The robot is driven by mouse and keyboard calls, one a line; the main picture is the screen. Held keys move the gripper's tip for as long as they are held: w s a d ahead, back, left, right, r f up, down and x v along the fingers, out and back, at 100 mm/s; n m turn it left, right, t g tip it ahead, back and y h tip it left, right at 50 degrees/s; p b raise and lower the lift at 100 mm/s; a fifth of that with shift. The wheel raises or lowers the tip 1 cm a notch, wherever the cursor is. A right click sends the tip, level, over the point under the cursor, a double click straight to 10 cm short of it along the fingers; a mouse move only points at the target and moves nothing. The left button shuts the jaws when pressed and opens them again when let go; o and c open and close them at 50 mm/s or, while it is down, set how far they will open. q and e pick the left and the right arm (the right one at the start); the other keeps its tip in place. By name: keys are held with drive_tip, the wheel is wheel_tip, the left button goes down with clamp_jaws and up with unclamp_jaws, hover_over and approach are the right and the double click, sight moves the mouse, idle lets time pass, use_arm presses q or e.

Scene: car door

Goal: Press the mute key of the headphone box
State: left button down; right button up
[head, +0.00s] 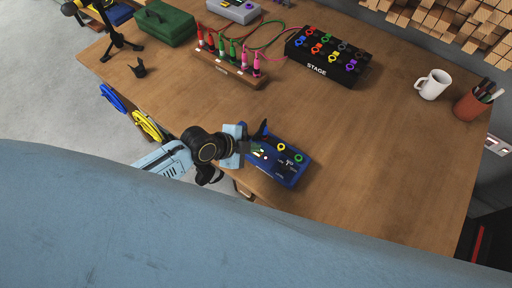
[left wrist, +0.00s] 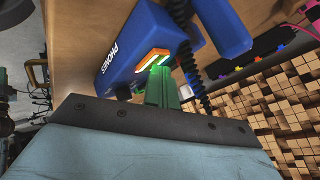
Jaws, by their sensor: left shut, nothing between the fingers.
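The headphone box (head: 290,179) is a blue box near the front edge of the table, with yellow and green ring-shaped knobs on top. In the left wrist view, the box (left wrist: 112,77) carries the word PHONES. A key with a lit orange-yellow frame (left wrist: 152,60) is on its face. My left gripper (head: 258,150) is over the left part of the box, shut and empty. Its green fingertips (left wrist: 160,72) are right at the lit key and partly cover it. I cannot tell whether they touch it. My right gripper is not in view.
A black STAGE box (head: 317,69) with coloured plugs stands at the back. A wooden strip (head: 229,70) with coloured plugs and cables is left of it. A white mug (head: 434,84) and a pen pot (head: 474,104) are at right. The table's right-middle is clear.

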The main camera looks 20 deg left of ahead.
use_arm(q)
drive_tip(key=shift+r+p, duration=0.35)
drive_tip(key=shift+p, duration=0.05)
wheel_tip(320, 180, up, 6)
drive_tip(key=p, duration=0.6)
drive_tip(key=shift+r, duration=0.1)
